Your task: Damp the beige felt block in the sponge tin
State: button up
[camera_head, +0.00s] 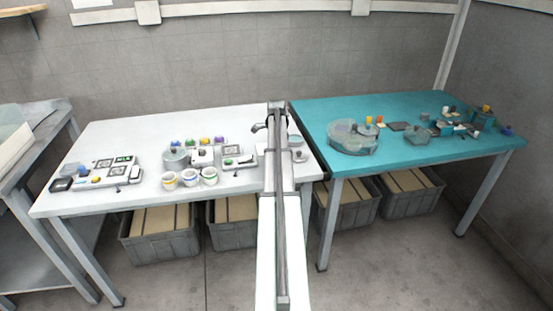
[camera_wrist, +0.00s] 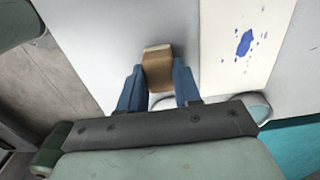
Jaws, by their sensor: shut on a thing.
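In the wrist view, my gripper (camera_wrist: 158,72) has two blue fingers shut on the beige felt block (camera_wrist: 157,60), one finger on each side. The block's tan face points away from the palm, over a pale surface. I cannot tell its height above that surface. A pale round rim (camera_wrist: 257,104) shows partly behind the gripper body; I cannot tell whether it is the sponge tin. In the head view, my arm reaches over the right end of the white table and hides the block.
A white strip with blue stains (camera_wrist: 245,43) lies right of the block. On the white table (camera_head: 105,140) are several cups (camera_head: 190,178), a round grey container (camera_head: 175,159) and small devices. The teal table (camera_head: 400,165) at right holds a clear round container (camera_head: 352,138) and small items.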

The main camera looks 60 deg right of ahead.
jog(key=shift+r, duration=0.1)
jog(key=shift+r, duration=2.95)
